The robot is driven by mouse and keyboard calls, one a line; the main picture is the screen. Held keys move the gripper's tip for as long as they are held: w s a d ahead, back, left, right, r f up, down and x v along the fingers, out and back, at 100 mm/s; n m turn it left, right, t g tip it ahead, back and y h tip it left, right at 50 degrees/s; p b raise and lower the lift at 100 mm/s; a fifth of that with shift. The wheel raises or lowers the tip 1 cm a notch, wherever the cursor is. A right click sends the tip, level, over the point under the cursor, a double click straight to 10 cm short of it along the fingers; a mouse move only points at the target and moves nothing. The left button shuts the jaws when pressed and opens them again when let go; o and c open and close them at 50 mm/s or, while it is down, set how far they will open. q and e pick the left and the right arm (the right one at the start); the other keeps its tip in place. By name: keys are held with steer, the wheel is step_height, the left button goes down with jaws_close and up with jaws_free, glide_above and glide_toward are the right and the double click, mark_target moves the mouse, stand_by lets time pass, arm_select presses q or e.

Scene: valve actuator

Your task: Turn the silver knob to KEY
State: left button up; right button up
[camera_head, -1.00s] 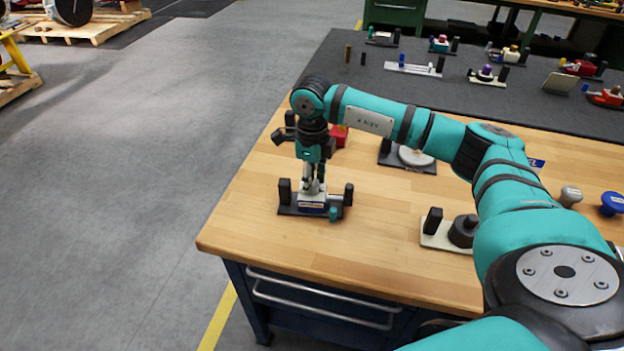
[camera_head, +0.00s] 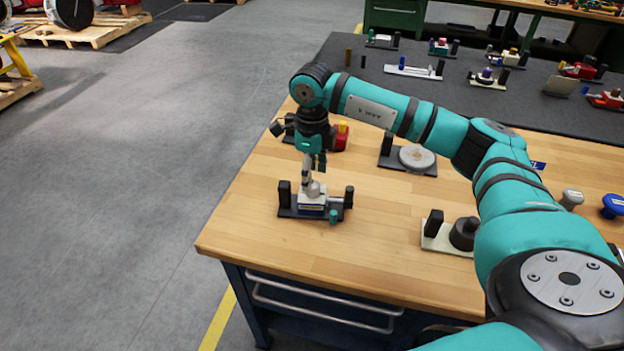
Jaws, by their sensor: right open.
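The silver knob (camera_head: 313,190) stands on a white labelled block (camera_head: 312,203) on a black base plate (camera_head: 287,211), near the left end of the wooden bench. The label is too small to read. My right gripper (camera_head: 314,170) is open and points down just above the knob. Its fingers partly overlap the knob's upper part in this view, and I cannot tell whether they touch it. My left gripper is out of view.
Black posts (camera_head: 284,192) stand at both ends of the base, with a small teal cylinder (camera_head: 333,216) in front. A red device (camera_head: 340,138) and a round white disc device (camera_head: 417,158) stand behind. A black knob device (camera_head: 463,234) is at right. The bench front (camera_head: 300,245) is clear.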

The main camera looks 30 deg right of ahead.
step_height(320, 180, up, 9)
stand_by(0.3)
stand_by(0.5)
